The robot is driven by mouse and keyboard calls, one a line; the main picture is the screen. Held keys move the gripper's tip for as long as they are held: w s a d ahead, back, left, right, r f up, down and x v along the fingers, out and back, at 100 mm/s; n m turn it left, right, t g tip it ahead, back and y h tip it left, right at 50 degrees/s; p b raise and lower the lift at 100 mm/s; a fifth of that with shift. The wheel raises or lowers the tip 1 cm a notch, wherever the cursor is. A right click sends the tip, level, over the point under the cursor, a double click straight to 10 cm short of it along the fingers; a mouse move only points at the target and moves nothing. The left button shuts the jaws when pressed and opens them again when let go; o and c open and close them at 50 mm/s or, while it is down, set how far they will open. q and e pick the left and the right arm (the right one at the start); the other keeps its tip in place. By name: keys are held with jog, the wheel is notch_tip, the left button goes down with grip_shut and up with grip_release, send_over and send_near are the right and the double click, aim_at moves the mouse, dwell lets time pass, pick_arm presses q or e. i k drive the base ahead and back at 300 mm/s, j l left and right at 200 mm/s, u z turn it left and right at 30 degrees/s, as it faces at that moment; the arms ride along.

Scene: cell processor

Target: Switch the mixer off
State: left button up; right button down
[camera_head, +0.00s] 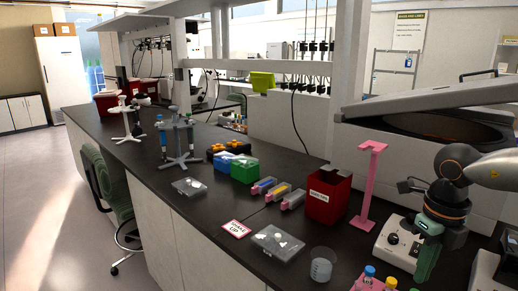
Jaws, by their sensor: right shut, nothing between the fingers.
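The mixer appears to be the low white box (398,252) at the right of the bench, with a dark knob and small controls on its front. My right arm comes in from the right edge and reaches down over the right part of this box. My right gripper (425,272) is shut and empty, with its dark green tip pointing down at the right front of the box. I cannot tell whether it touches the box. The gripper and wrist hide part of the box's right side. My left gripper is not in view.
A pink stand (369,185) and a red bin (328,195) stand left of the mixer. A clear beaker (322,264) and a pink rack (367,284) with capped tubes are in front. A large grey open-lidded machine (440,110) stands behind. Another white device is at the right edge.

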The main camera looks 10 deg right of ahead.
aim_at(417, 248)
jog(key=k+j, duration=0.7)
jog(key=j, duration=0.15)
